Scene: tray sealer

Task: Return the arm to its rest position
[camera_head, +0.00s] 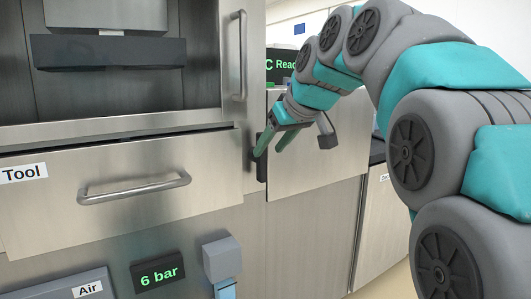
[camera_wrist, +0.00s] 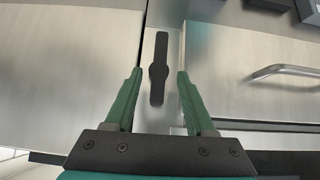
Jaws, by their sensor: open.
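My arm reaches in from the right in the head view, its grey and teal links curving over and down to my gripper (camera_head: 268,146). The gripper has two green fingers and is near the steel front of the machine, beside a dark upright latch (camera_head: 261,166). In the wrist view my gripper (camera_wrist: 155,85) has its fingers spread apart with nothing between them. The dark latch (camera_wrist: 158,68) shows beyond the fingertips, on a narrow steel strip. I cannot tell the exact gap between fingers and latch.
A drawer labelled Tool (camera_head: 140,165) with a bar handle stands slightly open at left. Above it is an open bay with a vertical handle (camera_head: 239,55). A grey knob (camera_head: 328,132) juts out right of the gripper. A 6 bar display (camera_head: 159,272) and grey block (camera_head: 221,258) sit below.

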